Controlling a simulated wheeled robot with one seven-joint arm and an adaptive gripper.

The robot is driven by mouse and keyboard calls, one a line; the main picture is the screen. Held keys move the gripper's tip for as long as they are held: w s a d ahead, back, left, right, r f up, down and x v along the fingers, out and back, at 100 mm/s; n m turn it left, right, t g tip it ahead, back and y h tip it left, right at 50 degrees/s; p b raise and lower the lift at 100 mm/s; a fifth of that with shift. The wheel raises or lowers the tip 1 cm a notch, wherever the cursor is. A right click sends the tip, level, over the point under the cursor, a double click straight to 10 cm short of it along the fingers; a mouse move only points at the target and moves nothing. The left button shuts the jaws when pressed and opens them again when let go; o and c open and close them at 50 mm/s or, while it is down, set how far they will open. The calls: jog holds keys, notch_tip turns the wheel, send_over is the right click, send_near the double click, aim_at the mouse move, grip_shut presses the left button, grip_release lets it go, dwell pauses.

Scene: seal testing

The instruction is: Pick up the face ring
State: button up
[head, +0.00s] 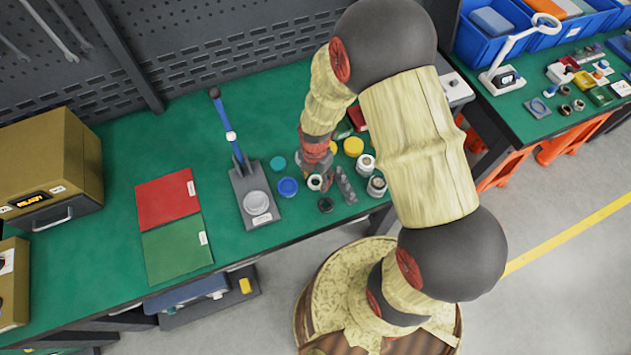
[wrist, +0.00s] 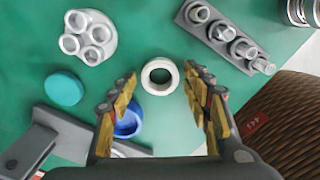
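A pale ring with a dark inner edge, which I take for the face ring (wrist: 146,76), lies flat on the green bench top. In the wrist view it sits in the gap between my fingertips, with space on both sides. My gripper (wrist: 160,80) is open and empty, and I cannot tell how far above the bench its tips are. In the head view the ring (head: 315,182) shows just below my gripper (head: 318,168), which partly blocks the area.
A blue cap (wrist: 128,122) lies partly behind the left finger. A teal cap (wrist: 64,89), a cluster of metal cups (wrist: 90,37) and a grey holder with several rings (wrist: 224,36) lie around. A lever press (head: 262,218) stands left. The red mat (head: 166,199) is bare.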

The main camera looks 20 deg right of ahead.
jog(key=c, duration=0.6)
jog(key=shift+c, duration=0.2)
